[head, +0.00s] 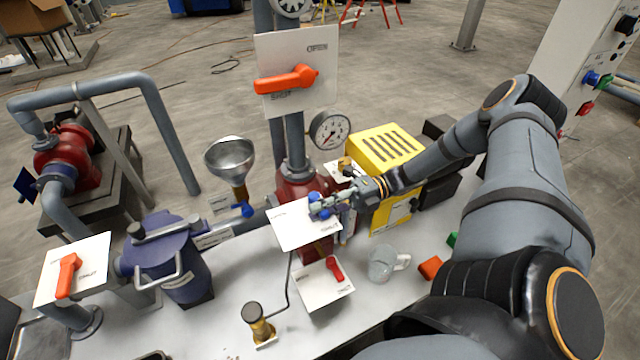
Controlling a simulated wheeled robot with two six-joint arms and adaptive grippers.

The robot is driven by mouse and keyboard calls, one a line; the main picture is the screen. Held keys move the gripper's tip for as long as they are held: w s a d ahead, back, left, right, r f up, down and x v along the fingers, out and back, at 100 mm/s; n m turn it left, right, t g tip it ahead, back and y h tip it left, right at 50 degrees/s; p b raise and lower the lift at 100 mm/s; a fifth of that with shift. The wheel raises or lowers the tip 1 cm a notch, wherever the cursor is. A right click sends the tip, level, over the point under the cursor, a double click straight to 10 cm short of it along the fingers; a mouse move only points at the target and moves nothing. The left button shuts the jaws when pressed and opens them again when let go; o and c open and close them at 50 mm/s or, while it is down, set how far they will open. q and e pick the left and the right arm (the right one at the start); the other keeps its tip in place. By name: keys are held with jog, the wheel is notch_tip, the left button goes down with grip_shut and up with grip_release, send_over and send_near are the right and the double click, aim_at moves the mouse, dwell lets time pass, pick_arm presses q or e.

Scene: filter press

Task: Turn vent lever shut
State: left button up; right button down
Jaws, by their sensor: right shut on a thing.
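My right gripper (322,208) reaches in from the right and is shut at a small blue lever (313,196) on a tilted white plate (292,232). The plate is in front of the red pump body (297,187). The gripper's fingers cover much of the lever, so its exact angle is hard to tell. The plate's label is too small to read, so I cannot confirm from the lettering that this is the vent lever. My left gripper is not in view.
Other levers are orange on the upper plate (318,44), orange on the left plate (92,252) and red on the lower plate (310,292). A gauge (330,131), funnel (230,158), yellow box (372,150), glass mug (381,264) and blue strainer (185,283) stand nearby.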

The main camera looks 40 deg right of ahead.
dwell(0.4)
jog(key=c, duration=1.3)
grip_release()
jog(key=shift+v, duration=6.05)
jog(key=shift+w+d, duration=0.1)
jog(key=shift+w, duration=0.15)
